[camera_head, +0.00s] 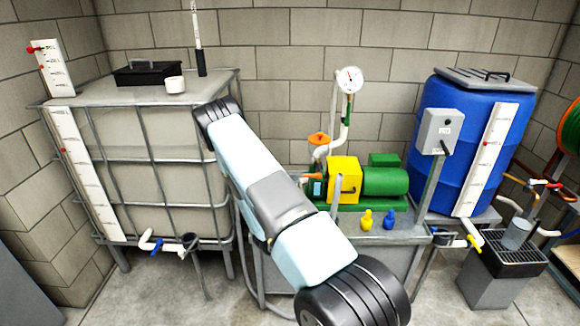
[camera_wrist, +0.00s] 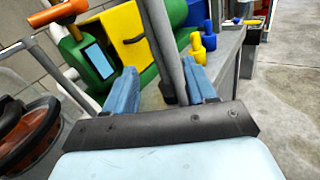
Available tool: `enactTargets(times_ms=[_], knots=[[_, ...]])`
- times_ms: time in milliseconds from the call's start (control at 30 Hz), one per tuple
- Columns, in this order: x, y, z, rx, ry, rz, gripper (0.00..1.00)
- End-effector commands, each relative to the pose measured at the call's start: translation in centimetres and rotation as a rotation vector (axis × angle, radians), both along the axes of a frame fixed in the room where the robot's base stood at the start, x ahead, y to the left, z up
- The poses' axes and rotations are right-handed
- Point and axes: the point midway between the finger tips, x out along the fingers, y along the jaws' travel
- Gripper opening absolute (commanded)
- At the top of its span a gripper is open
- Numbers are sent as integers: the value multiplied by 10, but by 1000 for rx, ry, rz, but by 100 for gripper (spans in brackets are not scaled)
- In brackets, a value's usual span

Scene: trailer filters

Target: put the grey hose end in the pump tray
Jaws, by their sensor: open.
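The wrist view shows my gripper (camera_wrist: 165,88) with two blue fingers spread apart. A grey upright piece, which looks like the grey hose end (camera_wrist: 160,38), stands in the gap between them; I cannot tell whether either finger touches it. In the head view a short grey upright piece (camera_head: 338,187) stands in front of the yellow pump box (camera_head: 344,172) and may be the same thing. The grey pump tray (camera_head: 385,238) carries the green pump (camera_head: 384,181); its bare top also shows in the wrist view (camera_wrist: 226,48). In the head view my gripper is hidden behind my arm.
Yellow and blue fittings (camera_head: 366,220) stand on the tray's front. A caged tank (camera_head: 150,150) is at left, a blue barrel (camera_head: 455,140) at right. A reddish-brown round object (camera_wrist: 35,140) is close to my gripper's left. Floor (camera_head: 430,295) is clear in front.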

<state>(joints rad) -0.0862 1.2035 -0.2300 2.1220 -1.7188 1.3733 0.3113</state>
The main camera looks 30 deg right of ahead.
Motion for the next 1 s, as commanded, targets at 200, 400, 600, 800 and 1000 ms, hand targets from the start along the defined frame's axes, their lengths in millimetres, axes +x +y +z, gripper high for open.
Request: enactTargets(times_ms=[200, 400, 600, 800, 1000], knots=[[-1, 9, 71, 56, -150, -160, 56], [-12, 22, 126, 129, -277, -296, 56], [-27, 37, 176, 220, -404, -423, 56], [-45, 56, 221, 328, -530, -537, 56], [-66, 79, 260, 453, -654, -638, 56]])
